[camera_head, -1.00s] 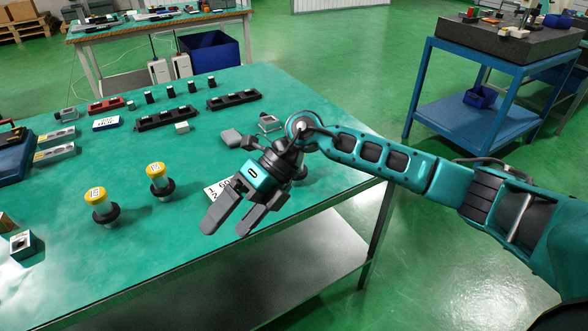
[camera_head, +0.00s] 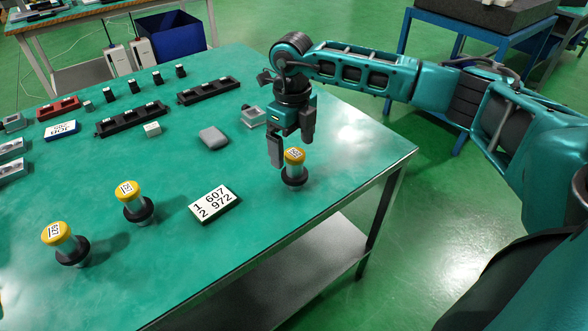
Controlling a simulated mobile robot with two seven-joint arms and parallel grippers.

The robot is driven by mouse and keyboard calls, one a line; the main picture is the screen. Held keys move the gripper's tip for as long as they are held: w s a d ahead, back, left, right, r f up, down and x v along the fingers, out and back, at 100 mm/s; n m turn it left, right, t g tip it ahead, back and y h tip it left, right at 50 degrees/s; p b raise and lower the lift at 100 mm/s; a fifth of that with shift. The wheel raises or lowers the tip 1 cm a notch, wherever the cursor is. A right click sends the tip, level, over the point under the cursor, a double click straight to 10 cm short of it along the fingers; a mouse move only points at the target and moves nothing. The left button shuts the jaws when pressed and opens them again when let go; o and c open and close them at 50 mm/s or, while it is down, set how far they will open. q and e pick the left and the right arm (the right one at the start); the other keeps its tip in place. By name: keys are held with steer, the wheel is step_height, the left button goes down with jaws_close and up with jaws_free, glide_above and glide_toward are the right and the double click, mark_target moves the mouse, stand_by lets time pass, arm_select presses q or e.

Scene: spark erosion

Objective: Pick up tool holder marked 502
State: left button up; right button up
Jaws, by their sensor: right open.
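Three tool holders with yellow tops and dark round flanges stand upright on the green table. One stands at the left (camera_head: 66,244), one left of centre (camera_head: 133,202) and one at the right (camera_head: 294,168), near the table's front edge. Their top labels are too small to read surely, so I cannot tell which is marked 502. My right gripper (camera_head: 291,143) points down, open, with its fingertips close above and around the top of the right tool holder. Whether they touch it I cannot tell. My left gripper is not in view.
Black racks (camera_head: 131,120), a red block (camera_head: 58,109) and small black pieces stand farther back. The table's right part is clear.

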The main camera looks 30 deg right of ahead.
mark_target(295, 167)
steer(key=f, duration=0.6)
steer(key=shift+s+f, duration=0.25)
steer(key=shift+s, duration=0.15)
steer(key=c, duration=1.4)
steer(key=shift+r, duration=0.1)
steer(key=shift+c, duration=0.4)
